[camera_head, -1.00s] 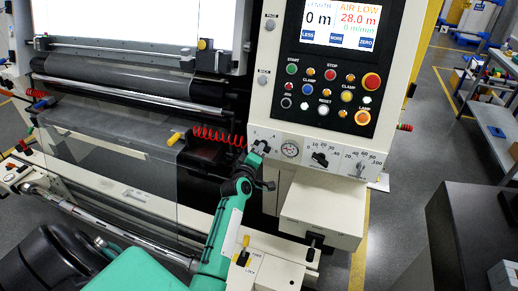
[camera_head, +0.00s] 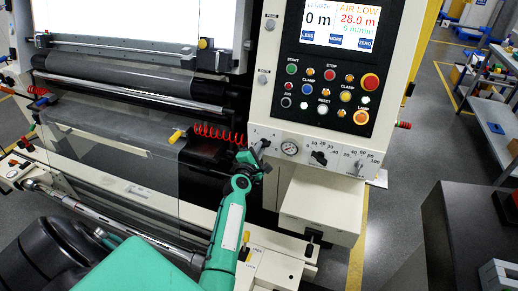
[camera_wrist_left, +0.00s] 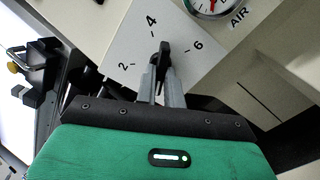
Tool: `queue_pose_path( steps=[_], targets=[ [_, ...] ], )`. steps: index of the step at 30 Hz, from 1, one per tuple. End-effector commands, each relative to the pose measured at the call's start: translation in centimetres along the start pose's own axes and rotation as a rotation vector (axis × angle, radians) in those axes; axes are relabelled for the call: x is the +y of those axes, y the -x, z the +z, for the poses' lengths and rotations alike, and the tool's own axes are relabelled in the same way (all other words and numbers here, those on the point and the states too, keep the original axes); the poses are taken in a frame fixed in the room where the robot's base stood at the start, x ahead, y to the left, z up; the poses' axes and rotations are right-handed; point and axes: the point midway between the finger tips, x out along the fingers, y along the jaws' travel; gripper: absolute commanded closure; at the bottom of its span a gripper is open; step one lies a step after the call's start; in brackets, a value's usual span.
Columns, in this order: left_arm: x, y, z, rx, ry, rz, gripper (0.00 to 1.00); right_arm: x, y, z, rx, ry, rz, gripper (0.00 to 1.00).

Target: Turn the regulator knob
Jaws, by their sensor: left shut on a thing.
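The regulator knob (camera_wrist_left: 164,56) is a black bar-shaped knob on a pale dial plate (camera_wrist_left: 124,45) marked 2, 4 and 6, in the left wrist view. My left gripper (camera_wrist_left: 162,75) is shut on the knob, with a grey finger on each side. In the head view the left gripper (camera_head: 262,146) is at the left edge of the machine's lower panel strip, and the arm hides the knob. The round AIR gauge (camera_head: 289,147) is just right of the gripper; part of it shows in the left wrist view (camera_wrist_left: 212,6). My right gripper is out of view.
A black selector knob (camera_head: 319,157) and another scaled dial (camera_head: 359,164) are right of the gauge. Buttons and a screen (camera_head: 341,25) reading AIR LOW are above. A red coiled hose (camera_head: 218,133) hangs left of the gripper. A cream box (camera_head: 322,207) projects below the panel.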

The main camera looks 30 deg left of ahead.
Motion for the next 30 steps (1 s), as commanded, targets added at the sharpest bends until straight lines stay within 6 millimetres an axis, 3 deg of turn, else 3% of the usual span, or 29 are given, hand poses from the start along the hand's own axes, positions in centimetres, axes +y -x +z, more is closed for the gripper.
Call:
queue_pose_path(
  steps=[23,24,26,30],
  targets=[
    [-0.06,0.01,-0.06,0.001,0.099,0.000,1.00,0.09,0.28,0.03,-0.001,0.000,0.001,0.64],
    [-0.06,0.01,-0.06,0.001,0.099,0.000,0.82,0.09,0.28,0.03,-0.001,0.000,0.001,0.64],
    [-0.06,0.01,-0.06,0.001,0.098,0.000,0.70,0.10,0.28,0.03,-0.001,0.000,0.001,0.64],
    [-0.06,0.01,-0.04,0.001,0.097,0.000,0.68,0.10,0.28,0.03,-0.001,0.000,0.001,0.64]
  ],
)
